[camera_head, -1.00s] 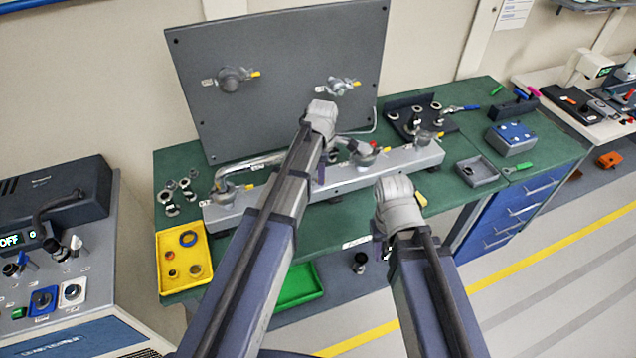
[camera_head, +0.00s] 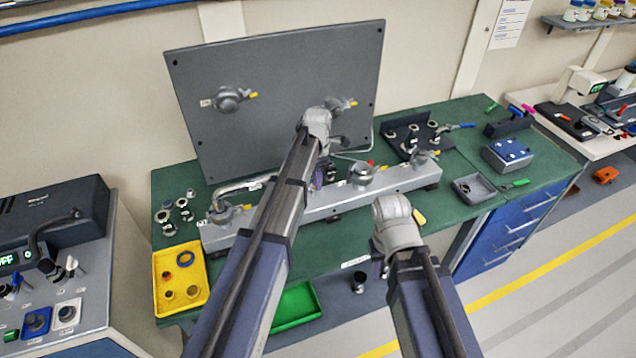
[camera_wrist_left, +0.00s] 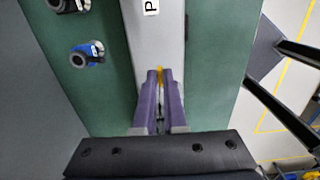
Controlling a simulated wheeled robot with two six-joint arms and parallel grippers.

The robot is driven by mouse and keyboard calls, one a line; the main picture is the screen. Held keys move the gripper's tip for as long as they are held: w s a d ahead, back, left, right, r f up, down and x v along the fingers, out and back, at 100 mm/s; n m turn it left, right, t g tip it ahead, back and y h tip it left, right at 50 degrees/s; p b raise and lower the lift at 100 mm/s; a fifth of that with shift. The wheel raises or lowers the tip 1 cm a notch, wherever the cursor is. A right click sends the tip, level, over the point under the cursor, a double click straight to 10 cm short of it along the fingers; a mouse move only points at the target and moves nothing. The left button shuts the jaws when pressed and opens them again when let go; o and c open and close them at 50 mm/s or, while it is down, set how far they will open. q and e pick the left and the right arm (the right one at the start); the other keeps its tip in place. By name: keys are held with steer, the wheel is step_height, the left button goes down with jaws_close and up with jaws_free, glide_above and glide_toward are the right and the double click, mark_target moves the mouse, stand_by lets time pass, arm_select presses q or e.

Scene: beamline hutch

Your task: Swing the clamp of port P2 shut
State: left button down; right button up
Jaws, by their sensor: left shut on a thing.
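My left gripper (camera_wrist_left: 159,77) is shut on a small yellow handle (camera_wrist_left: 160,73) above the grey rail in the left wrist view. Only the handle's tip shows between the purple fingers; the clamp it belongs to is hidden. In the head view my left gripper (camera_head: 318,180) is mostly hidden by its own arm, left of the middle rail port (camera_head: 362,176). The grey rail (camera_head: 400,180) also carries a left port (camera_head: 222,212) and a right port (camera_head: 421,158). A label beginning with P (camera_wrist_left: 150,7) is cut off, so I cannot read which port is P2. My right gripper's fingers are hidden below its wrist.
An upright grey panel (camera_head: 275,70) with two clamped ports stands behind the rail. A yellow tray (camera_head: 180,300) is at the bench's left front. A grey bin (camera_head: 474,189) and blue box (camera_head: 508,154) stand to the right. Loose fittings (camera_wrist_left: 86,53) lie beside the rail.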

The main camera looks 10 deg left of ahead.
stand_by(0.3)
arm_select(q)
steer(key=c, duration=1)
jaws_free()
step_height(320, 180, up, 8)
steer(key=p, duration=0.8)
steer(key=shift+f, duration=0.1)
steer(key=s+d+f+m+b, duration=0.3)
steer(key=s+f+m+b, duration=0.1)
steer(key=s+m, duration=0.4)
steer(key=s+d+f+m+b, duration=0.4)
steer(key=s+m+b, duration=0.1)
steer(key=s+m, duration=0.4)
steer(key=s+d+f+m+y+b, duration=0.1)
steer(key=s+d+f+m+b, duration=0.2)
steer(key=s+m, duration=0.6)
steer(key=shift+s+d+f+m+b, duration=0.15)
steer(key=shift+f+m+b, duration=0.2)
steer(key=shift+f+m, duration=0.25)
steer(key=shift+w+d+f+m+b, duration=0.15)
steer(key=shift+f+m+b, duration=0.2)
steer(key=shift+m, duration=0.45)
